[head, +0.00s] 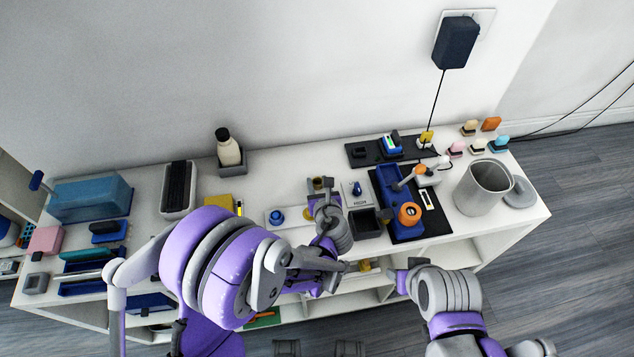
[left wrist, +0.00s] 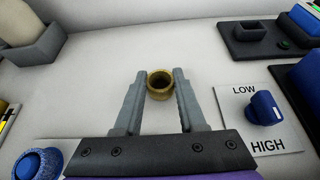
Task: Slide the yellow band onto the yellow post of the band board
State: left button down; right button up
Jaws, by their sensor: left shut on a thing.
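The yellow band (left wrist: 160,84) is a small brass-coloured ring between the fingertips of my left gripper (left wrist: 155,88) in the left wrist view. My left gripper (head: 320,184) is shut on it, over the back part of the white table in the head view. The band board (head: 290,222) is a pale plate just left of my left wrist, bearing a blue ringed piece (head: 277,215).
A LOW/HIGH dial plate (left wrist: 262,118) stands right of my left gripper. A black square bin (head: 366,222) and a blue device (head: 390,192) stand further right. A bottle (head: 228,148) in a holder stands at the back left.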

aim_at(318, 188)
pick_arm(q)
jog(key=shift+r+p, duration=1.45)
jog(key=shift+r, duration=1.2)
pick_arm(e)
jog(key=r, duration=0.3)
jog(key=shift+w+r, duration=0.15)
jog(key=shift+w, duration=0.15)
